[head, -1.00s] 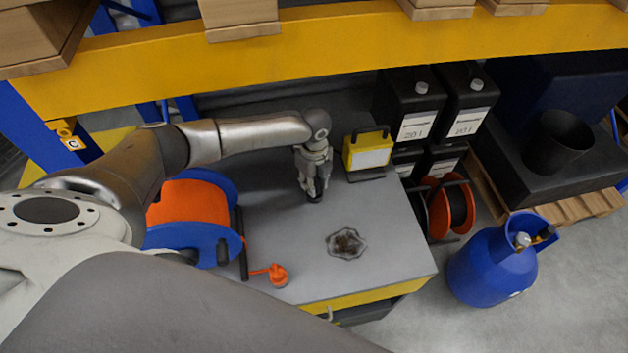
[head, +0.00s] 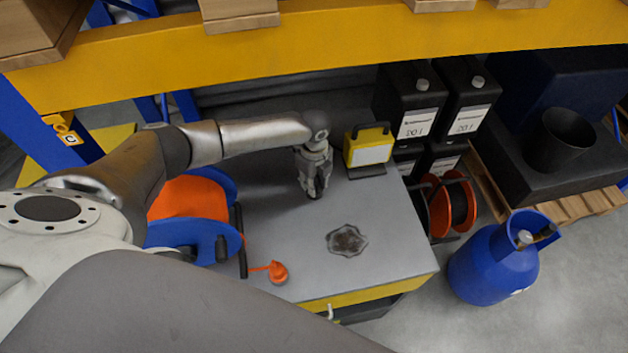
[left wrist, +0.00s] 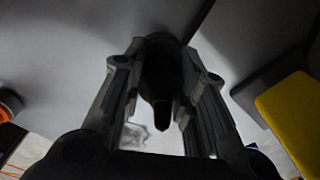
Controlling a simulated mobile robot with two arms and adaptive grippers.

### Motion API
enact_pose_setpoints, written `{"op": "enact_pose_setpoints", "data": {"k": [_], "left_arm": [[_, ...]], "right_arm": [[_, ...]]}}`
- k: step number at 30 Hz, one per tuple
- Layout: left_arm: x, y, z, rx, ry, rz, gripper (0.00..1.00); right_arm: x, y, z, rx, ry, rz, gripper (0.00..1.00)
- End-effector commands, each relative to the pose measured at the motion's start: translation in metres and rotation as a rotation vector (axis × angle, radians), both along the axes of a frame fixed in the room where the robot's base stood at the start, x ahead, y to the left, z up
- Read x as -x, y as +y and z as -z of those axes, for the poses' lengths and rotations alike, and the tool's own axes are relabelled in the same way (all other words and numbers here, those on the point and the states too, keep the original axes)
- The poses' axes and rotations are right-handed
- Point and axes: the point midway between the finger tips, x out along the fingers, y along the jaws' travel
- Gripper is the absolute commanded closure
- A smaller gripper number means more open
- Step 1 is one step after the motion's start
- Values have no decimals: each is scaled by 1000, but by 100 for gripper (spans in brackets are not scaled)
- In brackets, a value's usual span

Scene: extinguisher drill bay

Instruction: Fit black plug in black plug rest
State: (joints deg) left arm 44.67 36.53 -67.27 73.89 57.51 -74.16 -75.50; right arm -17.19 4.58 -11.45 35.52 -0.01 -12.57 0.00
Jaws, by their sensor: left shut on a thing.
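My left gripper (head: 317,189) points down over the grey tabletop (head: 290,235), left of the yellow lamp. It is shut on a small dark thing, which looks like the black plug (left wrist: 161,92). In the left wrist view the plug is a dark shape between the two fingers, its narrow end toward the camera. In the head view the fingers mostly hide it. I cannot make out the black plug rest as a separate thing; it may be hidden under the gripper. I cannot tell whether the plug touches anything below. My right gripper is not in view.
A yellow lamp (head: 369,149) stands close right of the gripper. A blue-and-orange cable reel (head: 190,199) with an orange plug (head: 278,272) is at left. A grey crumpled piece (head: 347,241) lies in front. A yellow shelf beam (head: 330,48) crosses above. The tabletop between them is bare.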

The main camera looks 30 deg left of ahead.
Motion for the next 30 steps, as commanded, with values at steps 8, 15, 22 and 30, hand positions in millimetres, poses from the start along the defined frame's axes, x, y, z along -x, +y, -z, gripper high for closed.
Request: {"op": "enact_pose_setpoints", "data": {"k": [8, 15, 22, 30], "left_arm": [[1, 0, 1, 1, 1, 1, 100], [1, 0, 2, 0, 2, 1, 100], [1, -1, 3, 0, 2, 1, 61], [1, 0, 3, 1, 1, 0, 48]], "right_arm": [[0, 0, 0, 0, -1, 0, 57], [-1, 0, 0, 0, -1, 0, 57], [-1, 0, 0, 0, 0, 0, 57], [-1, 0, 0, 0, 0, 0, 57]]}}
